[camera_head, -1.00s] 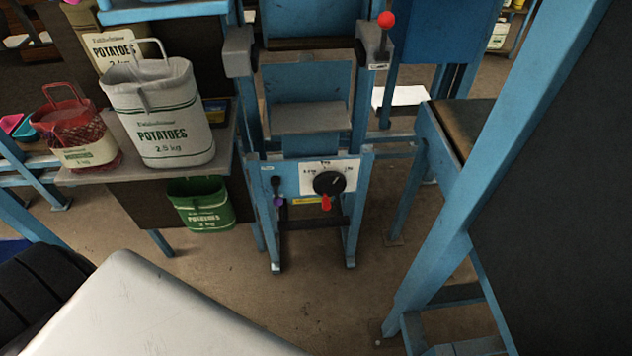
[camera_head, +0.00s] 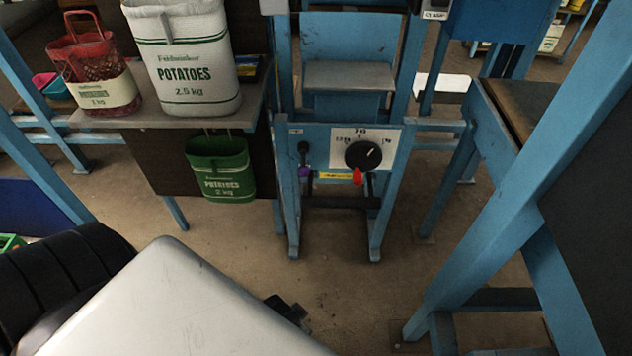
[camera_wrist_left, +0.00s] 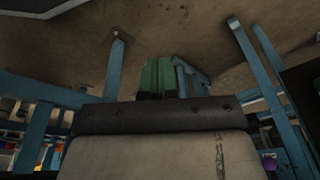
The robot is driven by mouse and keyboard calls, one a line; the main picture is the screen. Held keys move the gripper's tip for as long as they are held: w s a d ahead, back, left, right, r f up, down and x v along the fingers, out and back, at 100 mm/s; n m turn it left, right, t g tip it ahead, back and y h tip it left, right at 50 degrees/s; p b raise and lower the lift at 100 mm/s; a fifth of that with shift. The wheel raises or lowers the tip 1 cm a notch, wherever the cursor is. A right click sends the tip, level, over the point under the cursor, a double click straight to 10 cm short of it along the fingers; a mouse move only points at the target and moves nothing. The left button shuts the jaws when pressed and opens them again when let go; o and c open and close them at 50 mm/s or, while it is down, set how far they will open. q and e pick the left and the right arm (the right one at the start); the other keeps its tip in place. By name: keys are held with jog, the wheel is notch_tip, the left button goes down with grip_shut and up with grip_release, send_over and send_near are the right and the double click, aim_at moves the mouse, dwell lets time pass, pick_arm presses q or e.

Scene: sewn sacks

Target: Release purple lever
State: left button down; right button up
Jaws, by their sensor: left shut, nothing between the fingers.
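The purple lever (camera_head: 305,172) is a small purple tip below a black knob (camera_head: 303,148) on the left side of the blue machine's front panel. It hangs downward, and no gripper touches it. In the left wrist view a small purple patch (camera_wrist_left: 270,160) shows at the lower right edge; I cannot tell for sure that it is the lever. My left gripper (camera_wrist_left: 160,75) shows in that view as two green fingers close together, empty, over the floor. My right gripper is not in view.
A green potato sack (camera_head: 221,170) hangs to the left, below a shelf with a white sack (camera_head: 190,65) and a red net sack (camera_head: 92,75). Blue posts stand right; floor before the machine is clear.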

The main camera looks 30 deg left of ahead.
pick_arm(q)
notch_tip(320, 180, up, 8)
jog(key=w+d+b, duration=0.1)
jog(key=w+b, duration=0.1)
jog(key=b, duration=0.4)
jog(key=w+d+n+b, duration=0.1)
jog(key=w+d, duration=0.4)
jog(key=w, duration=0.8)
jog(key=w+a+r+n+g+y, duration=0.1)
jog(key=w+a+n, duration=0.1)
jog(key=w, duration=0.4)
jog(key=w+a+r+n+y, duration=0.1)
jog(key=w+a+y, duration=0.15)
jog(key=w, duration=0.25)
jog(key=w+a+r+n+g+y, duration=0.1)
jog(key=w+a+r+n+y, duration=0.2)
jog(key=w+a+r+n, duration=0.4)
jog(key=w+a+r, duration=0.3)
jog(key=a+r, duration=0.1)
jog(key=a, duration=0.3)
jog(key=shift+w+r+g, duration=0.2)
jog(key=shift+w+g, duration=0.05)
jog(key=shift+g, duration=0.05)
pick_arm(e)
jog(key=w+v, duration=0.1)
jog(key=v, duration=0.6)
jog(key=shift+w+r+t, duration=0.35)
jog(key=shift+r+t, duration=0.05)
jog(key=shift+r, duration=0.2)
